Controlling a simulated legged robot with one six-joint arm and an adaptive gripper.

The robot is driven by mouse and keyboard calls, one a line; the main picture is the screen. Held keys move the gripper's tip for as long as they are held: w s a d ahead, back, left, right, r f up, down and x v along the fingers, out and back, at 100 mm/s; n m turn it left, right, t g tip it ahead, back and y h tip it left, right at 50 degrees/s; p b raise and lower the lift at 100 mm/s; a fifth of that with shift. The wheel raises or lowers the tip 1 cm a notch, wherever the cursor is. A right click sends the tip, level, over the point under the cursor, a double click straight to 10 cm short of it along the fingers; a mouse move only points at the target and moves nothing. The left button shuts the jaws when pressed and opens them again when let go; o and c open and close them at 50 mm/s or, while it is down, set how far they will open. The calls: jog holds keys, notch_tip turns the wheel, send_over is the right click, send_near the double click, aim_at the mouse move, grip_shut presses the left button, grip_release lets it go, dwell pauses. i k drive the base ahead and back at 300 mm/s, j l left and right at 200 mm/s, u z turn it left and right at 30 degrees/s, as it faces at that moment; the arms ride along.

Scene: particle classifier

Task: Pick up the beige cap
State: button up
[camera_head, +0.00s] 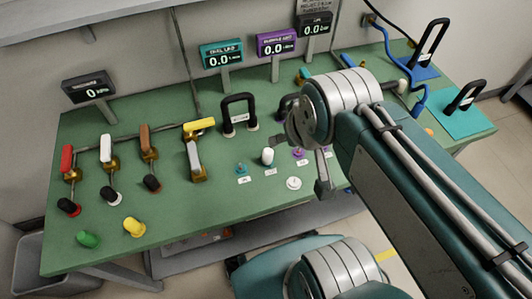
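No cap is plainly beige in this view. A small off-white piece (402,86) stands near the back right, beside the blue hose and partly close behind my arm. A white upright cap-like piece (267,156) and a flat white disc (293,183) sit on the green table, left of my arm's end. I cannot tell which of these is the beige cap. My gripper (322,178) hangs over the table's front part, right of the white disc, mostly hidden by my arm. Its fingers are too unclear to read as open or shut.
The green table (120,220) carries red, white, brown and yellow valve levers at left. A black handle (238,110) stands at mid table, and two more stand at the right. Display panels (222,53) line the back.

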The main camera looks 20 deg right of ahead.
aim_at(403, 83)
jog(key=k+l+z, duration=0.2)
jog(key=z, duration=0.15)
jog(key=k+l+z, duration=0.1)
jog(key=l+z, duration=0.2)
jog(key=k+l+z, duration=0.1)
jog(key=l+z, duration=0.25)
jog(key=i+l+u, duration=0.3)
jog(key=l, duration=0.3)
jog(key=i+l+u, duration=0.15)
jog(key=i+l, duration=0.15)
jog(key=i+l+u, duration=0.15)
jog(key=l, duration=0.2)
